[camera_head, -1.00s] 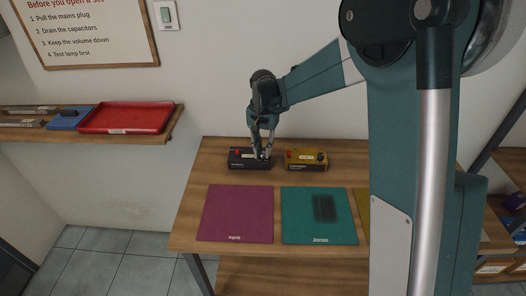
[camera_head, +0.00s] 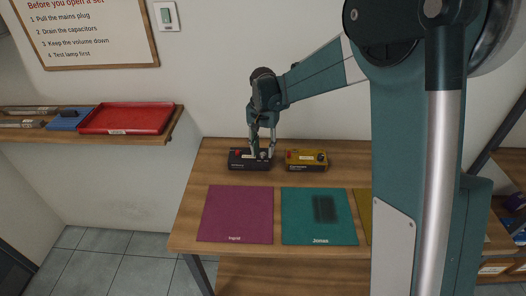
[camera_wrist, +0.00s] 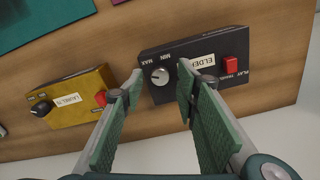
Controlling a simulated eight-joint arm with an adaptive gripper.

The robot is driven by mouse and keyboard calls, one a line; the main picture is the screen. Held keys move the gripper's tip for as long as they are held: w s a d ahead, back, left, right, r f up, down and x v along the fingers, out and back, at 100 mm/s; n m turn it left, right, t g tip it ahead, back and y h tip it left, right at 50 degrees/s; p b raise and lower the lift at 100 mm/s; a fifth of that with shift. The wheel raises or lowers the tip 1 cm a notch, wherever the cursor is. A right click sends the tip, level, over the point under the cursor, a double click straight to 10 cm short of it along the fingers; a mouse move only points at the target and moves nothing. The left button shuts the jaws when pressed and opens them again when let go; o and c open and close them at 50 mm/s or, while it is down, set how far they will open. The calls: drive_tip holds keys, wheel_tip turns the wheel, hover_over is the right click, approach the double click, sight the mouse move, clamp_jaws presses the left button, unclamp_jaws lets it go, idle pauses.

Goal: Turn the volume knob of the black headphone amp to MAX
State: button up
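The black headphone amp (camera_head: 238,162) stands at the back of the wooden table. In the wrist view its front (camera_wrist: 205,47) has a silver volume knob (camera_wrist: 160,76), MIN and MAX marks beside the knob, a white label partly hidden by a finger, and a red switch (camera_wrist: 230,64). I cannot tell surely where the knob points. My gripper (camera_head: 262,154) is at the amp. In the wrist view my gripper (camera_wrist: 159,80) is open, its fingers on either side of the knob, with gaps showing between them and the knob.
A yellow box (camera_head: 306,166) with a dark knob and red switch stands just right of the amp. Magenta (camera_head: 236,215) and teal (camera_head: 300,220) mats lie in front. A wall shelf at left holds a red tray (camera_head: 127,118). The wall is close behind.

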sight(264, 155)
wheel_tip(264, 155, up, 11)
idle(0.5)
drive_tip(key=shift+s+d, duration=0.1)
idle(0.3)
drive_tip(key=s+d+r+n+t, duration=0.15)
drive_tip(key=s+d+r, duration=0.25)
drive_tip(key=s+d, duration=0.45)
drive_tip(key=s+d+r+t, duration=0.2)
drive_tip(key=s+d+r, duration=0.2)
drive_tip(key=s+d, duration=0.45)
drive_tip(key=s+d+f+n+t, duration=0.1)
drive_tip(key=s+d+f+t, duration=0.1)
drive_tip(key=s, duration=0.8)
drive_tip(key=s+d+f+n+t+b, duration=0.1)
drive_tip(key=s+d+f, duration=0.3)
drive_tip(key=s, duration=0.5)
drive_tip(key=shift+s+d+f+t+b, duration=0.3)
drive_tip(key=shift+s+d+t, duration=0.1)
drive_tip(key=shift+d, duration=0.45)
